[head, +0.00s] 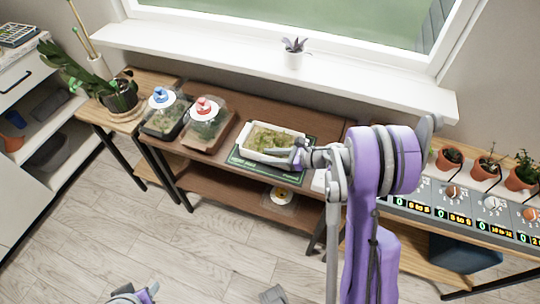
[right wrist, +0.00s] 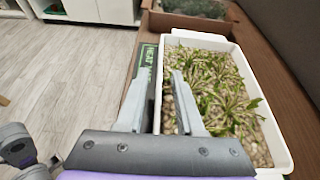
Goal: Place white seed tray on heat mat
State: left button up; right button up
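The white seed tray (head: 249,154), filled with seedlings over pebbly soil, is over the green heat mat (head: 262,172) on the brown bench. Mat shows along the tray's front and at both sides. The tray (right wrist: 267,130) fills the right of the right wrist view, with a strip of lettered mat (right wrist: 146,62) left of it. My right gripper (head: 297,155) is at the tray's front right. In the wrist view its fingers (right wrist: 163,85) are apart, one on each side of the tray's near long wall. Whether the tray's underside touches the mat is hidden.
Two clear-lidded trays, with a blue-topped lid (head: 160,96) and a red-topped lid (head: 204,107), stand left of the mat. A windowsill (head: 200,53) runs behind with a small potted plant (head: 294,56). Potted seedlings (head: 450,158) and a numbered panel (head: 455,205) are at right.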

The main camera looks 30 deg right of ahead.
jog(key=shift+s+d+r, duration=0.1)
jog(key=shift+r, duration=0.1)
jog(key=v, duration=1.1)
jog(key=w+a+r+m+t+h, duration=0.1)
jog(key=w+r+m+t+h, duration=0.4)
jog(key=r+m, duration=0.55)
jog(key=w+a+r+m+t+h, duration=0.1)
jog(key=w+r+m+t+h, duration=0.1)
jog(key=r+m+h, duration=0.9)
jog(key=s+a+f+m+g+y, duration=0.3)
jog(key=s+a+f+m+g, duration=0.3)
jog(key=s+f+m, duration=0.3)
jog(key=s+a+f+m+g+y, duration=0.4)
jog(key=s+a+f+m+g, duration=0.2)
jog(key=s+a+f+m, duration=0.3)
jog(key=s+f+m, duration=0.1)
jog(key=s+m, duration=0.3)
jog(key=shift+f+m, duration=0.3)
jog(key=shift+m, duration=0.05)
